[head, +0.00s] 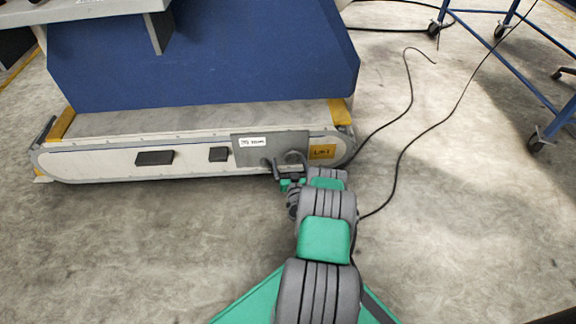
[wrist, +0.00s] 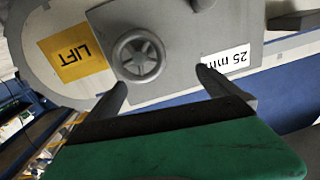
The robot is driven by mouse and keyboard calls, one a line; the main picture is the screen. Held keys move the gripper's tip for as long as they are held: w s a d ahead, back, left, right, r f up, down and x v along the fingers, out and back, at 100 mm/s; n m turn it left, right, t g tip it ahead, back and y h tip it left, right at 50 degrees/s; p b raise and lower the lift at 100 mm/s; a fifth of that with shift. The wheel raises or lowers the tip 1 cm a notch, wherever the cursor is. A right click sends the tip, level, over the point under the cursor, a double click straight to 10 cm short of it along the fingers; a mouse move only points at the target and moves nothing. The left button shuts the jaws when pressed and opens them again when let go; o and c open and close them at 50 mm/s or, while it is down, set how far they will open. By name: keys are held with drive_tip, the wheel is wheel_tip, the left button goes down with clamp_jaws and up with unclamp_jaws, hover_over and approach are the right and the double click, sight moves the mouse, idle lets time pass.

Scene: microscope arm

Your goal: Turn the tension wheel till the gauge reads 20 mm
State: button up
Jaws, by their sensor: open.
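The tension wheel (wrist: 138,57) is a small grey spoked handwheel on a grey plate of the conveyor-like unit. It also shows in the head view (head: 294,157), partly behind my gripper. The gauge (wrist: 228,62) is a white label that reads 25 mm, upside down in the wrist view; in the head view the label (head: 252,142) is too small to read surely. My gripper (wrist: 162,80) is open and empty in front of the plate. Its left finger points at the wheel's lower edge and its right finger at the gauge label; the wheel is not centred between them. Contact cannot be told.
A yellow LIFT label (wrist: 72,60) is beside the wheel. The long white unit (head: 110,160) lies low on the floor under a blue machine body (head: 200,55). Black cables (head: 405,150) lie right of my arm, and a blue wheeled frame (head: 510,70) stands farther right.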

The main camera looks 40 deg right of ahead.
sight(293, 160)
wheel_tip(293, 160, down, 3)
drive_tip(key=s+d+m+h, duration=0.1)
drive_tip(key=s+h, duration=0.1)
drive_tip(key=s, duration=0.1)
drive_tip(key=shift+y, duration=0.4)
drive_tip(key=b+x, duration=0.1)
drive_tip(key=x, duration=0.1)
drive_tip(key=b+x, duration=0.4)
drive_tip(key=x, duration=0.1)
drive_tip(key=shift+w+a+f, duration=0.1)
drive_tip(key=shift+a+f, duration=0.1)
drive_tip(key=shift+f, duration=0.15)
drive_tip(key=shift+w+d+r+g, duration=0.2)
drive_tip(key=shift+w+d+g, duration=0.1)
drive_tip(key=shift+w+d, duration=0.05)
drive_tip(key=shift+c, duration=0.3)
drive_tip(key=c, duration=1.3)
drive_tip(key=shift+m, duration=0.4)
